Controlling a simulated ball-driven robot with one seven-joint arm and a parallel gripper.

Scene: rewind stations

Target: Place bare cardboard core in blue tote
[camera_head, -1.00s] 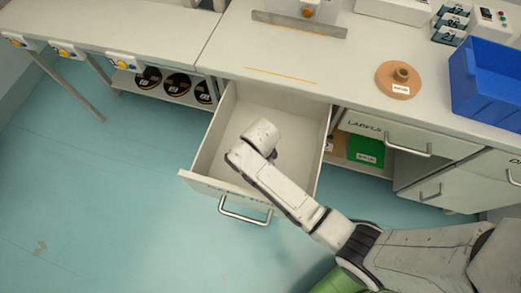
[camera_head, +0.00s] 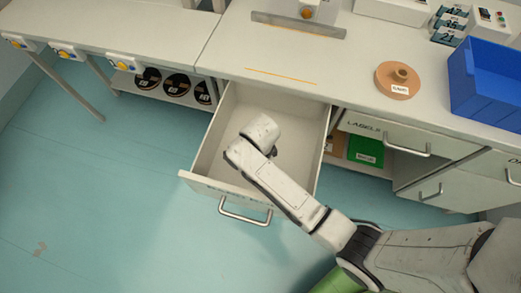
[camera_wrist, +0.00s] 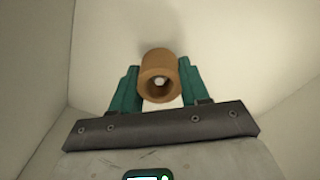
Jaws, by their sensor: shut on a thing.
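In the wrist view, my gripper (camera_wrist: 160,88) is shut on the bare cardboard core (camera_wrist: 158,64), a brown hollow tube seen end-on between two green fingers. Pale drawer walls surround it. In the head view, my arm reaches into the open drawer (camera_head: 212,130), and its wrist hides the gripper and the core. The blue tote (camera_head: 492,80) stands on the counter at the right edge, partly cut off by the frame.
The drawer's handle (camera_head: 245,212) juts over the floor. A LABELS drawer (camera_head: 390,140) is beside it.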

